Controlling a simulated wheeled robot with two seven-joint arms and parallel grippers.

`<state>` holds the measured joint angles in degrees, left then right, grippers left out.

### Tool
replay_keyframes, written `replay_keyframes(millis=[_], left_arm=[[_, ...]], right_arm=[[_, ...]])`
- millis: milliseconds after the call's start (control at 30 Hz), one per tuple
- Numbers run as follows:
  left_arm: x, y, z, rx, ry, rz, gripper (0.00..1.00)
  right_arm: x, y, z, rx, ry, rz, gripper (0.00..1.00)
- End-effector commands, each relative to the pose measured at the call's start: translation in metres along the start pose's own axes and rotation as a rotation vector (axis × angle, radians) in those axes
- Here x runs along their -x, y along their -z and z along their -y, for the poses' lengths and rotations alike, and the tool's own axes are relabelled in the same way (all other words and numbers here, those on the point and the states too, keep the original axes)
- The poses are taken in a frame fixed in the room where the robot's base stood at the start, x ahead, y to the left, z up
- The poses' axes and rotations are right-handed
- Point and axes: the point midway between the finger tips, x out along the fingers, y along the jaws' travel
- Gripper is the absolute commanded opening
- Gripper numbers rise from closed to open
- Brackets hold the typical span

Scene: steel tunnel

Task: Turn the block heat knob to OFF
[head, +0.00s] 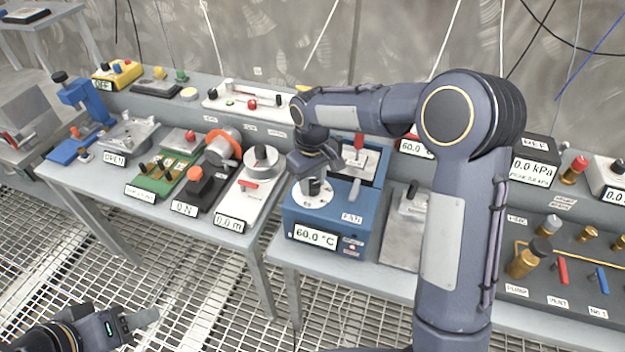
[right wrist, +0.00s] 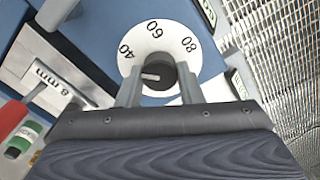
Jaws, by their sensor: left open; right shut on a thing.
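The block heat knob (head: 314,188) is a dark round knob on a white dial on top of a blue heater box (head: 298,222). The box's front display (head: 315,237) reads 60.0 °C. My right gripper (head: 316,174) reaches down from above and is shut on the knob. In the right wrist view, its two fingers (right wrist: 160,88) lie on either side of the knob (right wrist: 168,72). The dial (right wrist: 158,42) shows 40, 60 and 80; its lower part is hidden. The knob's pale mark points left, below the 40. My left gripper (head: 138,318) is open and empty, low at the left, over the floor grating.
A white panel with a round dial (head: 262,160) and a 0.0 display stands left of the heater. A grey plate device (head: 405,230) stands to its right. A second 60.0 display (head: 415,147) is partly hidden by my right arm. Open grating lies in front of the tables.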

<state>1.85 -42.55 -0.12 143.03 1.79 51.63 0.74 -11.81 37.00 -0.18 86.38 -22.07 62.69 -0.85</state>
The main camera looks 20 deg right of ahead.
Motion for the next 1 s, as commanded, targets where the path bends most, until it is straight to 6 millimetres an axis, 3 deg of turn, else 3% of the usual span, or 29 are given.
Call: replay_keyframes(millis=[600, 1000], left_arm=[[0.0043, 0.0022, -0.0020, 0.000, 0.000, 0.000, 0.46], [0.0064, 0.0033, -0.0029, 0.000, 0.000, 0.000, 0.46]], right_arm=[[0.0016, 0.0007, 0.0002, 0.566, -0.002, -0.003, 0.11], [0.0014, 0.0007, 0.0004, 0.789, -0.002, -0.004, 0.11]])
